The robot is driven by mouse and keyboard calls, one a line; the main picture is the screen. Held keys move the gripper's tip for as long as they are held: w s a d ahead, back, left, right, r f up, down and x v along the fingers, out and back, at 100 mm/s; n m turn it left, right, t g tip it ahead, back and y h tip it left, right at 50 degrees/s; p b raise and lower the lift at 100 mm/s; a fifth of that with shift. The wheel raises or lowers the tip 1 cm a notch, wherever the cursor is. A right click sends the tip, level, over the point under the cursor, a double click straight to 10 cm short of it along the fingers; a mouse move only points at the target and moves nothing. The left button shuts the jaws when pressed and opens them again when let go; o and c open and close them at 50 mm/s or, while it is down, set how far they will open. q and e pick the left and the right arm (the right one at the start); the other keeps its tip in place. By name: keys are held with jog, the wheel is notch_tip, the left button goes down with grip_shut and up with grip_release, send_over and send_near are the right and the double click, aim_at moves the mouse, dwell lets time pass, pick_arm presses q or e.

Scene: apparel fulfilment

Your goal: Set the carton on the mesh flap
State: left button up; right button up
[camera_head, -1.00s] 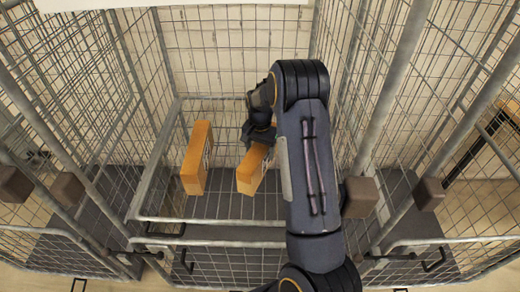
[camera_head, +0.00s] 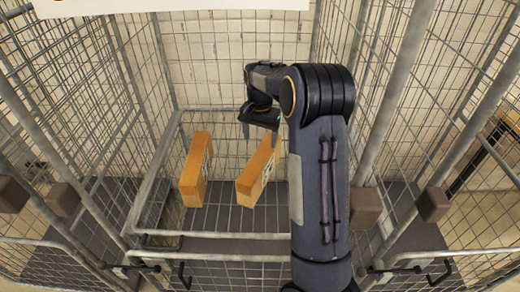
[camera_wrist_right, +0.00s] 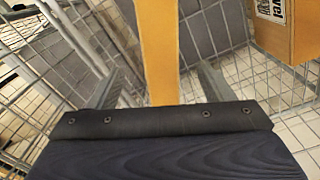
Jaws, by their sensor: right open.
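The left carton (camera_head: 193,172) and the right carton (camera_head: 255,175) each show a narrow face toward me. My right gripper (camera_head: 270,138) is open just above and behind the right carton's top. In the right wrist view this carton (camera_wrist_right: 158,50) runs between the two spread fingers (camera_wrist_right: 160,88), with gaps at both sides. My left gripper is out of view.
Wire mesh walls (camera_head: 225,75) and grey posts enclose the space on the back and both sides. A front rail (camera_head: 215,237) crosses before the cartons. Brown blocks (camera_head: 364,206) sit on the posts. The mesh left of the cartons is clear.

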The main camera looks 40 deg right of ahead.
jog(key=s+a+r+n+t+y, duration=0.3)
jog(key=s+a+r+n, duration=0.2)
jog(key=s+a+r, duration=0.6)
jog(key=s+a+f+n+t, duration=0.1)
jog(key=s+a+f+n, duration=0.1)
jog(key=s+a, duration=0.3)
jog(key=s+a+f+n+t, duration=0.1)
jog(key=s+a+f+n, duration=0.2)
jog(key=s+a, duration=0.3)
jog(key=s+n, duration=0.1)
jog(key=s, duration=0.3)
jog(key=shift+s+a+t+y, duration=0.15)
jog(key=shift+s+t+y, duration=0.15)
jog(key=shift+s+y, duration=0.1)
jog(key=shift+r, duration=0.15)
